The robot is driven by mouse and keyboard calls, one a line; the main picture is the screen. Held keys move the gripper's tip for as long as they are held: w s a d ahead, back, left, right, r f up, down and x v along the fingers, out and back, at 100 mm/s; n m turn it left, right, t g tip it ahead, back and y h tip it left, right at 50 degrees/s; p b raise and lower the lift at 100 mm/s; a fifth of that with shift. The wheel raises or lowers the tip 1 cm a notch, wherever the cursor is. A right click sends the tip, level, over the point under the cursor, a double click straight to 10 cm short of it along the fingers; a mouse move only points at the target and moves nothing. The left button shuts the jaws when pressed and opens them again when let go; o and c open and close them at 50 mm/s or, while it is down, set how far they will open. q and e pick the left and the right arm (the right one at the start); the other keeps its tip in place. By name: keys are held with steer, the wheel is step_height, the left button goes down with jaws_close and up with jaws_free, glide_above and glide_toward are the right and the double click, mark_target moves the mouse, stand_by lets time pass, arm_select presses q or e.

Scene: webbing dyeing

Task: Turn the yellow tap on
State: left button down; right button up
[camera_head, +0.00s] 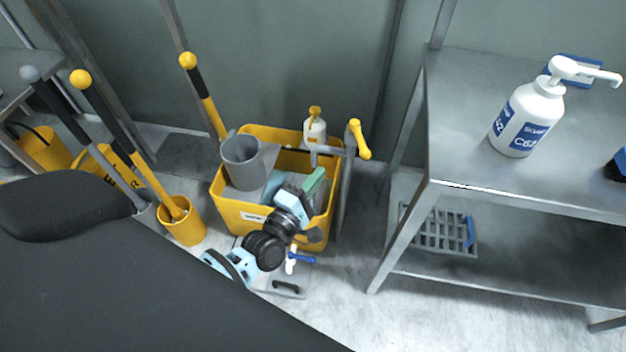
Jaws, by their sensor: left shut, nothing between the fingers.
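The yellow tap (358,140) is a yellow handle at the top of a grey upright pipe, at the right rim of a yellow tub (240,216). A grey spout runs left from it over the tub. My left gripper (305,190) is over the front right part of the tub, below and left of the tap and apart from it. It is shut and empty; its fingertips are hard to make out against the tub's contents. My right gripper is not in view.
The tub holds a grey jug (242,160) and a yellow-capped white bottle (314,130). A blue-handled fitting (301,258) is low in front. Yellow-knobbed poles stand left. A metal table (460,110) with a white pump bottle (526,118) stands right.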

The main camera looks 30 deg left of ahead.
arm_select(q)
glide_toward(359, 139)
steer(key=w+a, duration=0.3)
steer(key=w+d, duration=0.2)
steer(key=d, duration=0.1)
steer(key=shift+w+d+f, duration=0.1)
steer(key=shift+w, duration=0.15)
steer(key=shift+d, duration=0.2)
